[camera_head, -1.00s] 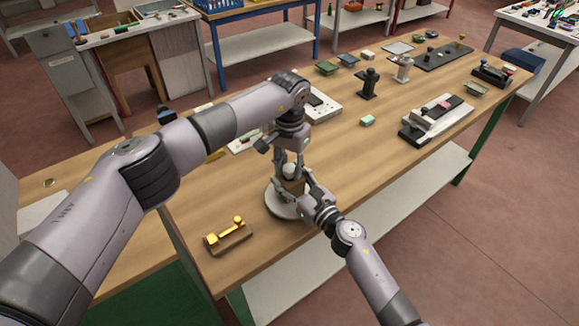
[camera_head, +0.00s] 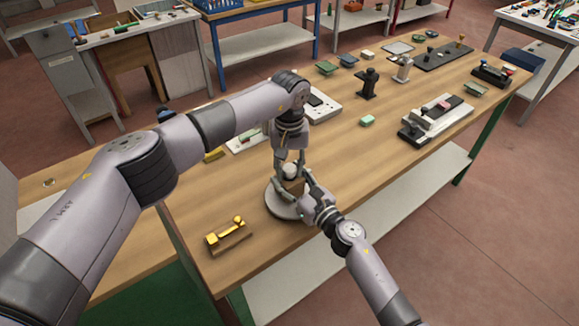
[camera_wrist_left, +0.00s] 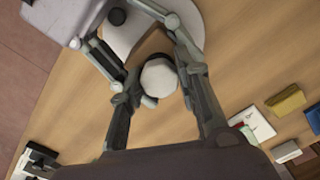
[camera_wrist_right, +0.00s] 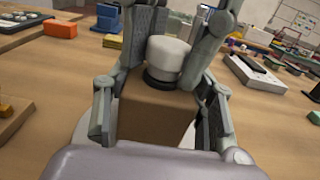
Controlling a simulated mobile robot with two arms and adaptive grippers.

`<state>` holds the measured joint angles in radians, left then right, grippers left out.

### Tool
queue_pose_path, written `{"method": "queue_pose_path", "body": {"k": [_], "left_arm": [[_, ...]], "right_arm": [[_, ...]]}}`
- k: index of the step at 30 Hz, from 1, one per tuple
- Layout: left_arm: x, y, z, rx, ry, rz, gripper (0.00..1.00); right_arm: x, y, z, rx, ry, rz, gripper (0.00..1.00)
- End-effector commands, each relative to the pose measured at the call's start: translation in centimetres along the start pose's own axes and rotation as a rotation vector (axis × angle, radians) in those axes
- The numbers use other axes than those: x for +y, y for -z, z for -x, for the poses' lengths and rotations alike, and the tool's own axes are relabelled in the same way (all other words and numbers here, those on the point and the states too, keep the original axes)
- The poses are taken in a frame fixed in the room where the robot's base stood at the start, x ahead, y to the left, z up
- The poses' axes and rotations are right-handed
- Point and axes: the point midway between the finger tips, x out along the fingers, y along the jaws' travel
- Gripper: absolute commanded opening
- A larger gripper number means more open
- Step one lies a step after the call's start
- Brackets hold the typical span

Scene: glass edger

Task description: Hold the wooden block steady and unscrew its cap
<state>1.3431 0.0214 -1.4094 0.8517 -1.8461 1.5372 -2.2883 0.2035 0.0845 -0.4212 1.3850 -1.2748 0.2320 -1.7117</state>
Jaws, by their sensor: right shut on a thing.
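The brown wooden block (camera_wrist_right: 155,115) stands upright on a round grey base (camera_head: 279,203). A white round cap (camera_wrist_right: 168,55) with a dark ring beneath it sits on top of the block; it also shows in the left wrist view (camera_wrist_left: 159,77). My right gripper (camera_head: 308,183) is shut on the block from the side, fingers along its faces. My left gripper (camera_wrist_left: 159,85) points down from above, with one finger on each side of the cap. Its fingers are close to the cap but stand open around it. In the head view my grippers hide much of the block.
A wooden holder with a yellow piece (camera_head: 228,237) lies near the table's front left. A small green block (camera_head: 367,120), a dark stand (camera_head: 368,84) and a white device with a black top (camera_head: 437,118) stand farther right. Bare tabletop lies between them.

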Motion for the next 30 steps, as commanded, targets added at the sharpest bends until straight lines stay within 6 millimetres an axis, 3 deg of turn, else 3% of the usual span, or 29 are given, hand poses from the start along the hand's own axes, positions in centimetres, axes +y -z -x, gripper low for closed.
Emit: {"method": "queue_pose_path", "body": {"k": [8, 18, 30], "left_arm": [[-0.1, 0.1, 0.0, 0.000, 0.002, 0.000, 0.49], [0.1, 0.0, 0.2, 0.001, -0.002, -0.003, 0.49], [0.0, 0.0, 4.5, 0.001, -0.001, -0.003, 0.47]], "right_arm": [[-0.1, 0.0, 0.0, 0.000, 0.002, 0.000, 0.00], [0.1, 0.0, 0.0, -0.001, -0.002, 0.000, 0.00], [0.0, 0.0, 0.0, 0.000, 0.000, 0.000, 0.00]]}}
